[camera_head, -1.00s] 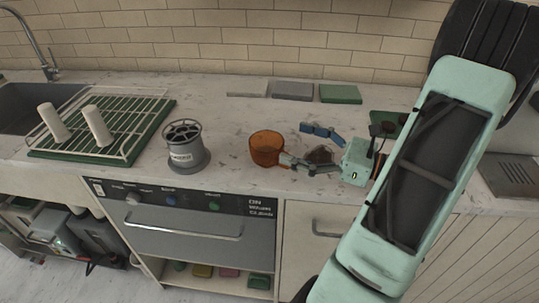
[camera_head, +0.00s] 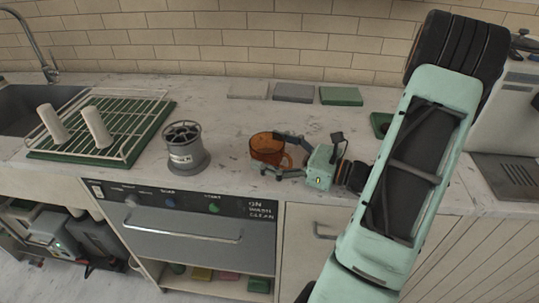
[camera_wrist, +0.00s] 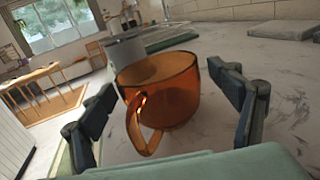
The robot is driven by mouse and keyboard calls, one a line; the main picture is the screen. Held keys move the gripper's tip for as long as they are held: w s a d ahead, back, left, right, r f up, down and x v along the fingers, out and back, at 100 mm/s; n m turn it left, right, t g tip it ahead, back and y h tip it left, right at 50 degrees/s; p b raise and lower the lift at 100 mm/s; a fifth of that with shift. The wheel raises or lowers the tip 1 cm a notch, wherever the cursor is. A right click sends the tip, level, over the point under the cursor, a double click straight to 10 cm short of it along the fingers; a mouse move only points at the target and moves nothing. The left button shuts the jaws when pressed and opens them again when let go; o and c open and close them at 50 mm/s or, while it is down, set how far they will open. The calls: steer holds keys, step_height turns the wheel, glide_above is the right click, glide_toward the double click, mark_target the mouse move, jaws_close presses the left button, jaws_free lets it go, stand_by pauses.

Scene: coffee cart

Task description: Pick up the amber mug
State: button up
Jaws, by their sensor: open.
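The amber mug (camera_head: 266,148) stands upright on the white counter in the head view. It is see-through orange and looks empty. In the wrist view the mug (camera_wrist: 172,88) sits between the two fingers, its handle turned toward my palm and slightly left. My gripper (camera_head: 275,153) is open, with one finger behind the mug and one in front of it. In the wrist view my gripper (camera_wrist: 165,105) shows a gap between the right finger and the mug; the left finger is close to the mug's left side. The near finger hides the mug's lower part in the head view.
A wire dish rack (camera_head: 140,125) with two white upright pieces is further left. Flat grey and green pads (camera_head: 341,96) lie at the back. The counter's front edge is close below my gripper.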

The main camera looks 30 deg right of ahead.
steer(key=shift+c, duration=0.5)
steer(key=c, duration=1.3)
steer(key=shift+o, duration=0.2)
steer(key=shift+r, duration=0.15)
steer(key=shift+r, duration=0.3)
step_height(320, 180, up, 2)
steer(key=shift+r+p, duration=0.1)
steer(key=shift+p, duration=0.25)
steer(key=s+r+p, duration=0.2)
steer(key=s+r, duration=0.8)
steer(key=s, duration=0.4)
steer(key=shift+a, duration=0.3)
